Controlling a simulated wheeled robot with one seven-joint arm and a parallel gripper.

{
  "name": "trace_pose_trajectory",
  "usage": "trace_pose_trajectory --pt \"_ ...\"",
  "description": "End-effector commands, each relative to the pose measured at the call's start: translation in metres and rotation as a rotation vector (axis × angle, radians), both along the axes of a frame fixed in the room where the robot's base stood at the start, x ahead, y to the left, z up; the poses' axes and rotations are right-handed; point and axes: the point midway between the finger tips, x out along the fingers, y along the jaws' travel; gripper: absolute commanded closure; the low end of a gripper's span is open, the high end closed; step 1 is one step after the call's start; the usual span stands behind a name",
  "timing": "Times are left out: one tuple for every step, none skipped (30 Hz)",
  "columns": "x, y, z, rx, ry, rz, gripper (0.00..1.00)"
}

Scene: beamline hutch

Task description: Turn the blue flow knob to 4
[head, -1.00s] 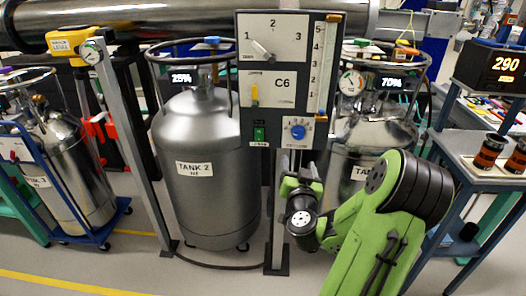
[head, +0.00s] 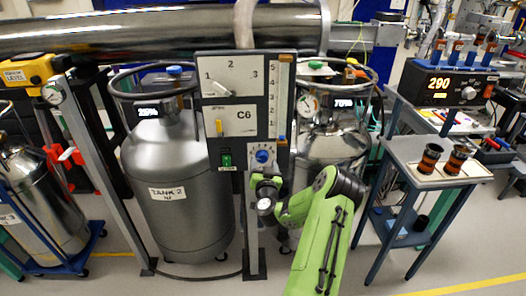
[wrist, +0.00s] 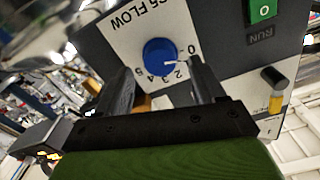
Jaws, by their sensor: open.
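The blue flow knob (head: 263,156) sits on a white plate low on the right of the grey control panel (head: 243,60). Contact is not visible. In the head view my gripper (head: 265,180) is just below the knob.
A green RUN switch (wrist: 263,10) and a yellow-handled lever (wrist: 276,100) are on the same panel. A selector marked 1 to 3 (head: 218,90) is higher up. Tank 2 (head: 172,170) stands left; a small table (head: 400,155) with two spools stands right.

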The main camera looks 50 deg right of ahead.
Motion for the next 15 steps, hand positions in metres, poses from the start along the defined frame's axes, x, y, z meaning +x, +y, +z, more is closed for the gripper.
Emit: trace_pose_trajectory --pt "0.006 -0.006 0.004 0.000 -0.003 0.000 0.31" --pt "0.009 -0.009 0.003 -0.001 -0.003 0.001 0.31" --pt "0.011 -0.012 0.002 -0.001 -0.003 0.001 0.31" --pt "0.013 -0.014 0.002 0.000 -0.002 0.001 0.31" --pt "0.014 -0.015 0.001 0.000 -0.001 0.001 0.31" --pt "0.015 -0.016 0.001 0.000 -0.001 0.001 0.31" --pt "0.015 -0.017 0.000 0.001 -0.001 0.000 0.31" --pt "0.015 -0.017 0.000 0.000 0.000 0.000 0.31" --pt "0.015 -0.017 -0.001 0.000 0.000 0.000 0.31" --pt "0.015 -0.017 -0.001 0.001 0.000 0.001 0.31" --pt "0.015 -0.017 -0.001 0.001 0.000 0.001 0.31" --pt "0.015 -0.017 -0.001 0.000 0.000 0.001 0.31" --pt "0.015 -0.017 -0.001 0.000 0.000 0.001 0.31" --pt "0.015 -0.017 -0.001 0.000 0.000 0.001 0.34" --pt "0.015 -0.017 -0.001 0.000 0.000 0.001 0.40"
